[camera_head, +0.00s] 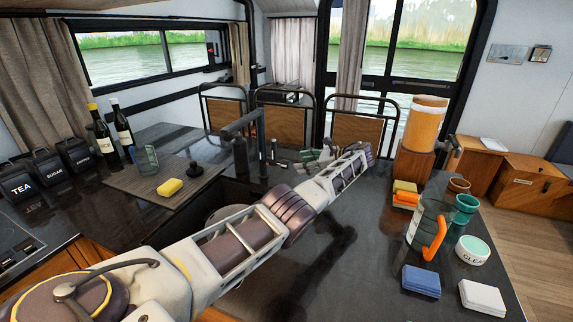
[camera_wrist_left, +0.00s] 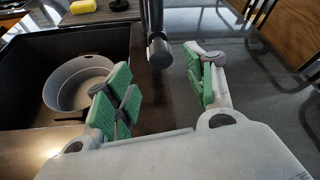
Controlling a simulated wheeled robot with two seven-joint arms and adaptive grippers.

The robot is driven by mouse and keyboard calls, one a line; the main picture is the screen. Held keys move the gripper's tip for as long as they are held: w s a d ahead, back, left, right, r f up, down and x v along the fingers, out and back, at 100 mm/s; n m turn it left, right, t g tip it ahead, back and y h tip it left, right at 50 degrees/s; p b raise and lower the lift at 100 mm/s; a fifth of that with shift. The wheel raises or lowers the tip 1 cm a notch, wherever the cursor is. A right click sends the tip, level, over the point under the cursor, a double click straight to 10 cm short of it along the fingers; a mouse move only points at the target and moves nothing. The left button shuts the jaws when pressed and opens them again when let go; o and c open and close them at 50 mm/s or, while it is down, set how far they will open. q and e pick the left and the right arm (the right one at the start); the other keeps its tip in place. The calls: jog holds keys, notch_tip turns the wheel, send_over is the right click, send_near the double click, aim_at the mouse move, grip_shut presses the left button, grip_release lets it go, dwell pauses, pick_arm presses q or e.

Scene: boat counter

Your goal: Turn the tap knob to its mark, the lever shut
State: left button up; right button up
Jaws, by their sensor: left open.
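The black tap (camera_head: 262,140) stands at the sink's edge, its spout reaching left over the basin. In the wrist view a dark upright piece with a rounded, knob-like grey end (camera_wrist_left: 160,52) shows beyond and between my left fingers; I cannot tell whether it is the tap knob. My left gripper (camera_head: 322,157) reaches across the counter, right of the tap. In the wrist view my left gripper (camera_wrist_left: 163,88) is open, its green pads wide apart with nothing between them. No mark on the knob can be made out. My right gripper is not in view.
The sink holds a grey pot (camera_wrist_left: 80,82). A yellow sponge (camera_head: 170,187) and a glass (camera_head: 147,160) are on the left board. An orange dispenser (camera_head: 424,123), a pitcher (camera_head: 415,230), cups and a white dish (camera_head: 472,250) stand on the right.

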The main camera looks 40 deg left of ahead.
aim_at(289, 164)
pick_arm(q)
jog(key=x, duration=0.6)
jog(key=shift+s+a+f, duration=0.1)
jog(key=shift+a, duration=0.3)
jog(key=shift+a+f, duration=0.15)
jog(key=shift+a, duration=0.2)
jog(key=shift+s+a+f, duration=0.1)
jog(key=shift+a+f, duration=0.1)
jog(key=shift+a, duration=0.3)
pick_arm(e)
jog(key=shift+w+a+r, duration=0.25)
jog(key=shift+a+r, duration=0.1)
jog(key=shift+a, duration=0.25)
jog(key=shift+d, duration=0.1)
pick_arm(q)
jog(key=shift+c, duration=0.6)
jog(key=c, duration=0.9)
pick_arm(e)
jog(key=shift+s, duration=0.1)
